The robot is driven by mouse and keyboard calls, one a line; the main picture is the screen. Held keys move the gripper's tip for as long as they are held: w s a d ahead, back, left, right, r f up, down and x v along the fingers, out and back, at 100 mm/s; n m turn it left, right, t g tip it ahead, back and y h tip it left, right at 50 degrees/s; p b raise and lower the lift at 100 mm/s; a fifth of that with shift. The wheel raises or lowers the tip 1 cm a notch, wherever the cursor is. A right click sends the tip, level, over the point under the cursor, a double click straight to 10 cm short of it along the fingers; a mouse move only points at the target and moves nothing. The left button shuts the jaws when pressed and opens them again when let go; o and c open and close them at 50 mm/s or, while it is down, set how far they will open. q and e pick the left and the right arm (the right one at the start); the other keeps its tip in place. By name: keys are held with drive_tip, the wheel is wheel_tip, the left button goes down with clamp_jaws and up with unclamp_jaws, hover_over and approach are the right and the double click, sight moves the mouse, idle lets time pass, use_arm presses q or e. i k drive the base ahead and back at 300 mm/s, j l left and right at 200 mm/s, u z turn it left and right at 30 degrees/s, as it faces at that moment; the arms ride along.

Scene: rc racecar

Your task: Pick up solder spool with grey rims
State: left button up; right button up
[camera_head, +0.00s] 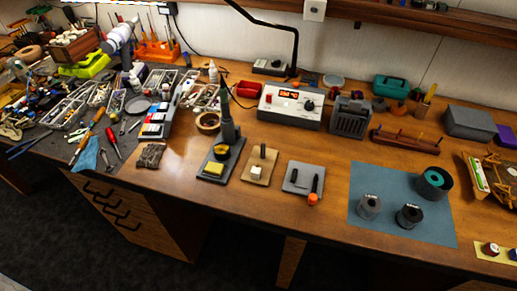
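A small spool with grey rims (369,207) stands upright at the front left of a blue-grey mat (376,180) on the right part of the workbench. A similar spool with black rims (409,216) stands just to its right, apart from it. A larger dark round item with a teal inside (434,183) stands behind them, near the mat's right edge. Neither of my grippers shows in the head view.
A grey pad (301,179) with a small black tool and an orange-capped item lies left of the mat. A wooden rack (405,140) stands behind. The bench's front edge runs close below the mat. The mat's middle is clear.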

sight(369, 207)
drive_tip(key=l+z, duration=0.15)
drive_tip(key=z, duration=0.85)
drive_tip(key=k+l+u, duration=0.2)
drive_tip(key=l, duration=0.35)
drive_tip(key=i, duration=0.1)
